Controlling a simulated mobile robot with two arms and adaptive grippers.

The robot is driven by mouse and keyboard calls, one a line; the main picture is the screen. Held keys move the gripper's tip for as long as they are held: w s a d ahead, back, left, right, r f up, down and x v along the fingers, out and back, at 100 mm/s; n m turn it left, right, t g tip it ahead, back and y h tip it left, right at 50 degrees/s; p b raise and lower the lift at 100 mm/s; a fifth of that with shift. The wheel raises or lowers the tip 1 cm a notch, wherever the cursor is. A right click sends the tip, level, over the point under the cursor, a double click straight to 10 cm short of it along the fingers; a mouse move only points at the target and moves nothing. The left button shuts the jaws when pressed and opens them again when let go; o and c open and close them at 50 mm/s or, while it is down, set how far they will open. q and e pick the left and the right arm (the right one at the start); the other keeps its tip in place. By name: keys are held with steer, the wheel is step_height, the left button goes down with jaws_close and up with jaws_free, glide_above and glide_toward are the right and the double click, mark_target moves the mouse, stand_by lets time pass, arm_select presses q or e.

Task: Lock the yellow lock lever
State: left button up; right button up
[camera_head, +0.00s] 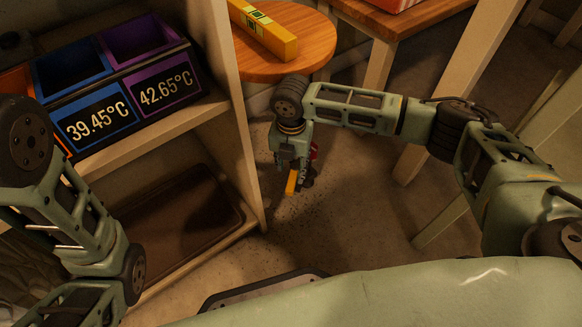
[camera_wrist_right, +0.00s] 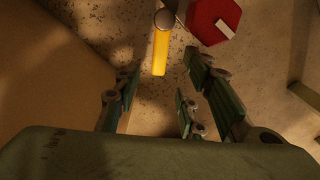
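The yellow lock lever (camera_wrist_right: 160,52) is a short bar hanging from a round grey pivot at the top middle of the right wrist view. Its free end points toward my right gripper (camera_wrist_right: 162,76). That gripper is open, with fingers spread left and right of the lever's line; I see no contact. In the head view the yellow lever (camera_head: 291,182) shows beside my right gripper (camera_head: 302,176), which points down and partly hides it. A red octagonal part (camera_wrist_right: 213,20) sits right of the pivot. My left arm is at the left of the head view; its gripper is not in view.
A wooden shelf unit (camera_head: 238,120) stands to the left, holding coloured bins with temperature displays (camera_head: 135,105). A round wooden stool (camera_head: 290,55) carries a yellow level (camera_head: 265,30). A wooden table (camera_head: 425,25) is at the back right. Speckled floor lies below.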

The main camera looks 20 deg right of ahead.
mark_target(292, 182)
steer(key=shift+f+b, duration=0.4)
steer(key=shift+f, duration=0.1)
step_height(292, 182, down, 6)
steer(key=b, duration=0.4)
steer(key=shift+r, duration=0.15)
steer(key=shift+f+b, duration=0.35)
steer(key=shift+b, duration=0.1)
steer(key=shift+f, duration=0.25)
steer(key=c, duration=0.7)
jaws_close()
